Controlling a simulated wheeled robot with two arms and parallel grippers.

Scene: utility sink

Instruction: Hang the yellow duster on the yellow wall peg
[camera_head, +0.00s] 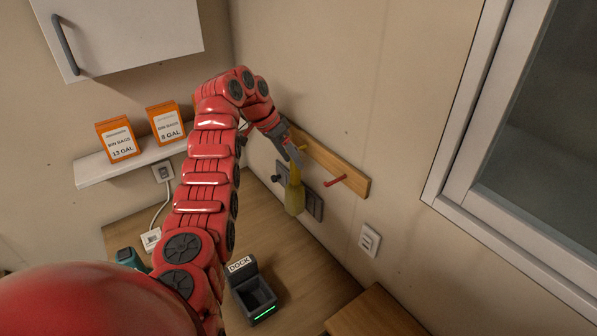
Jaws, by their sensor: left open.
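The yellow duster (295,198) hangs head down just in front of the wooden peg rail (350,176) on the wall. The yellow peg (302,148) shows only in part beside my left gripper. My left gripper (294,158) is open at the top of the duster, close to the rail. I cannot tell whether the duster's loop is around the peg, because the fingers cover that spot. A red peg (334,181) on the right part of the rail is bare. My right gripper is not in view.
A grey dock (253,297) with a green light stands on the wooden counter (300,262). Two orange bin bag boxes (118,140) stand on a white shelf (95,172). A wall cabinet (130,35) is above. Wall outlets (369,240) and a window frame (455,120) are to the right.

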